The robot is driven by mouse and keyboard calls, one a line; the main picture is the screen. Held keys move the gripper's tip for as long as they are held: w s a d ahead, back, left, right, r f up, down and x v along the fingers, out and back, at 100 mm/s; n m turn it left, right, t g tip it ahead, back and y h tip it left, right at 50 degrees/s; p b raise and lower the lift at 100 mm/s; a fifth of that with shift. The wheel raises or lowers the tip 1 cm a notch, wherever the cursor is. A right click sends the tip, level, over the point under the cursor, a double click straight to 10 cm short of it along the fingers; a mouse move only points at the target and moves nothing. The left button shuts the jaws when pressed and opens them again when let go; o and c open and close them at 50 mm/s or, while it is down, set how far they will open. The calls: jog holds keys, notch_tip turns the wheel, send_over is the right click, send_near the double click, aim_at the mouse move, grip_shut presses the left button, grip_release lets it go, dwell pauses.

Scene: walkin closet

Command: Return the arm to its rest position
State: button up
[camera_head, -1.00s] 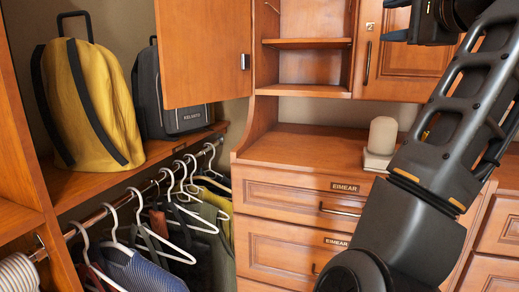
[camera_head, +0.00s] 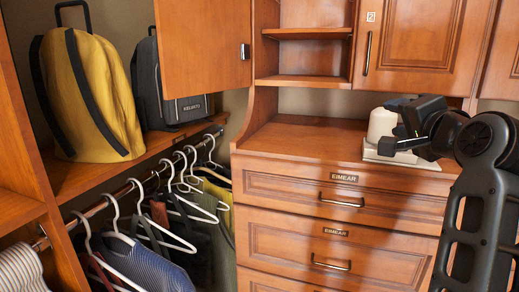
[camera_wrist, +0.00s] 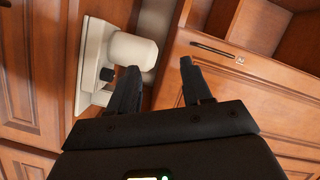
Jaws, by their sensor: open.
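My arm stands at the right of the head view, bent at an elbow joint. My gripper (camera_head: 402,143) points left, in front of a white rounded device on a flat base (camera_head: 382,126) on the wooden counter. In the wrist view my gripper (camera_wrist: 160,80) has its two dark fingers spread apart with nothing between them. The white device (camera_wrist: 132,48) shows beyond the left finger there. I cannot tell whether the gripper touches it.
A drawer chest (camera_head: 300,187) stands below the counter. An open cabinet door (camera_head: 203,52) juts out at upper middle. A yellow backpack (camera_head: 92,95) and a dark backpack (camera_head: 185,108) sit on the left shelf above hanging clothes (camera_head: 150,265). Closed cabinet doors (camera_head: 425,40) are at upper right.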

jog(key=s+d+f+n+h, duration=0.1)
jog(key=s+f+n, duration=0.3)
jog(key=s+f, duration=0.8)
jog(key=s+f+n, duration=0.4)
jog(key=s+f, duration=0.5)
jog(key=f, duration=0.6)
jog(key=s+a+n+g, duration=0.1)
jog(key=s+a+n, duration=0.1)
jog(key=s, duration=1.3)
jog(key=s+a+f+n+g+y, duration=0.1)
jog(key=s+a, duration=0.3)
jog(key=s, duration=1.2)
jog(key=shift+a+f+n, duration=0.15)
jog(key=shift+f+n, duration=0.05)
jog(key=shift+n, duration=0.7)
